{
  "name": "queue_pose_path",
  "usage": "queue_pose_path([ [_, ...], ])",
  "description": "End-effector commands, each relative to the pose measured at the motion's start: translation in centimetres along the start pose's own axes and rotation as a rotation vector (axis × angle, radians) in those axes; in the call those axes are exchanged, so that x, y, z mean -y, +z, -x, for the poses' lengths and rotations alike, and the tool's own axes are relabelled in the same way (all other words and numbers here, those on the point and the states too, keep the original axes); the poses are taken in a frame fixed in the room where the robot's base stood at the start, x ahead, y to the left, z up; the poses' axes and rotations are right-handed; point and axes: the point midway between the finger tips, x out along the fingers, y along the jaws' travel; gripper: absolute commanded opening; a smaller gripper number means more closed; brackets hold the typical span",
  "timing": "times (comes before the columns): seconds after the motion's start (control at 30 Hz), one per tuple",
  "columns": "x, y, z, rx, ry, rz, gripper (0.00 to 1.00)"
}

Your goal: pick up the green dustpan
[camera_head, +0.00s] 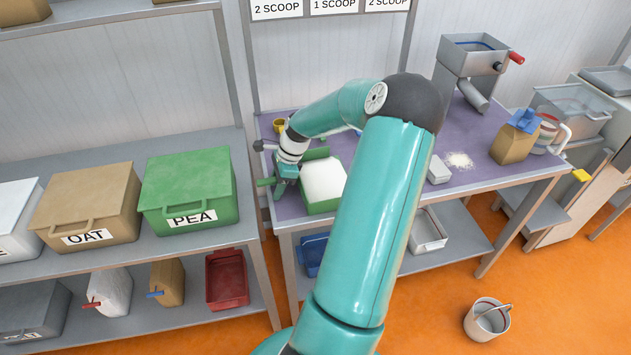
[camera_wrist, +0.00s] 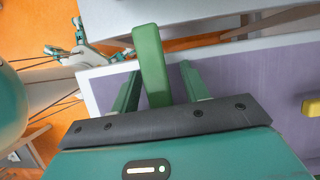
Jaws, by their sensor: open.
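The green dustpan (camera_head: 322,206) lies on the purple-topped table, holding a white mass that looks like powder. A green handle sticks out to its left, beside my gripper (camera_head: 277,186). My forearm partly hides the dustpan's right side. In the wrist view the green handle (camera_wrist: 151,62) stands between the two fingers of my gripper (camera_wrist: 158,85). The fingers are apart, with a visible gap on the handle's right side. I cannot tell whether the left finger touches it.
The purple table (camera_head: 400,195) also carries a metal mill (camera_head: 468,65), a paper bag (camera_head: 513,140) and spilled powder (camera_head: 458,160). A shelf at left holds the green PEA bin (camera_head: 187,185) and the OAT bin (camera_head: 88,200). A bucket (camera_head: 487,320) stands on the orange floor.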

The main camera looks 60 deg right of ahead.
Motion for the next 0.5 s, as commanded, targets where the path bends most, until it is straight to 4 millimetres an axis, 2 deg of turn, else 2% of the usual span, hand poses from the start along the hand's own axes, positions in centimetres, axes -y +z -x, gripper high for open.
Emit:
queue_pose_path([
  [0.13,0.01,-0.01,0.05,0.0,-0.001,0.0,0.45],
  [0.37,0.01,-0.02,0.07,0.0,-0.001,-0.001,0.0],
  [0.5,0.03,-0.02,0.1,-0.001,-0.001,0.0,0.0],
])
